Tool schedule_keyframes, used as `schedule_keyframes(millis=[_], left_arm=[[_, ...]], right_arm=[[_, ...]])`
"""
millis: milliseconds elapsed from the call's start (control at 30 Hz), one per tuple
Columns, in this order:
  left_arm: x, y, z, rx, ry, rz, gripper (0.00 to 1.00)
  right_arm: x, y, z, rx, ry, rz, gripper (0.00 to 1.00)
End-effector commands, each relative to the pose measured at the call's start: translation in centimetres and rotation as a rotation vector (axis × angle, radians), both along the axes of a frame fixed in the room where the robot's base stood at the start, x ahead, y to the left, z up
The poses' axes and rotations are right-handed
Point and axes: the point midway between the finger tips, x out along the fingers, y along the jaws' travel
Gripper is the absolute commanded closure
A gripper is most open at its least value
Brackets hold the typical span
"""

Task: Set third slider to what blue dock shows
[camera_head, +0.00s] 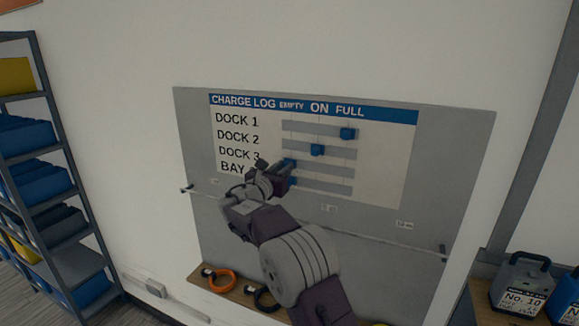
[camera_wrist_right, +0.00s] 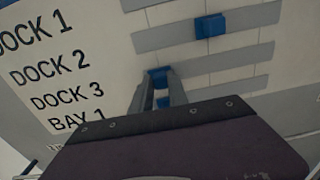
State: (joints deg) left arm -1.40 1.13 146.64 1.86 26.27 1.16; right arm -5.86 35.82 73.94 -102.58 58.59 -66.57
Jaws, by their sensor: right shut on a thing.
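The charge log board (camera_head: 395,165) hangs on the wall, with rows DOCK 1, DOCK 2, DOCK 3 and BAY and a header EMPTY, ON, FULL. The third slider (camera_head: 289,162) is a blue block at the left, EMPTY end of its bar. My right gripper (camera_head: 284,168) is shut on it; in the right wrist view the slider (camera_wrist_right: 158,72) sits between the fingertips. The first slider (camera_head: 348,133) is at the right end, the second (camera_head: 317,150) in the middle, the fourth (camera_head: 292,181) at the left, partly hidden. My left gripper is out of view.
A ledge (camera_head: 238,291) below the board holds an orange ring (camera_head: 222,281) and a dark ring (camera_head: 265,298). A rail crosses the lower board. A grey No. 10 unit (camera_head: 522,282) and a blue unit (camera_head: 566,300) stand at right. Shelves (camera_head: 50,205) stand at left.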

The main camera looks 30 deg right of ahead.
Motion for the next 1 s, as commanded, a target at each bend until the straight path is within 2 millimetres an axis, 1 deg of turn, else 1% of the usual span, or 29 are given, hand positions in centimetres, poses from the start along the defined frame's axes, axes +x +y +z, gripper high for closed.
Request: schedule_keyframes(millis=[33,267,300,333,367,667,767,900,1000], left_arm=[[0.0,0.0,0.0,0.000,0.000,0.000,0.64],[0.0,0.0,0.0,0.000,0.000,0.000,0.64],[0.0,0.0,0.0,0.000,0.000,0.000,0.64],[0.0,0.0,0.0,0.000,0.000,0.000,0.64],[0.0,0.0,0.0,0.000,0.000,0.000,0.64],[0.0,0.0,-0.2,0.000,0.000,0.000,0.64],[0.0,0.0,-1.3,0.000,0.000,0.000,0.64],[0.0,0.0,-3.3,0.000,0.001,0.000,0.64],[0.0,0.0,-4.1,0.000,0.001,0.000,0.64]], right_arm=[[0.4,0.6,0.4,-0.007,-0.004,0.021,1.00],[0.4,0.6,0.4,-0.006,-0.005,0.022,1.00],[0.4,0.6,0.4,-0.005,-0.004,0.021,0.69],[0.4,0.6,0.4,-0.005,-0.004,0.021,0.61],[0.4,0.6,0.3,-0.005,-0.004,0.021,0.58],[0.2,0.7,0.1,-0.004,0.000,0.019,0.58],[-0.5,1.8,-0.3,-0.004,-0.001,0.022,0.58],[-2.5,4.4,-0.5,-0.004,-0.002,0.024,0.58],[-3.8,6.0,-0.4,-0.004,-0.002,0.025,0.58]])
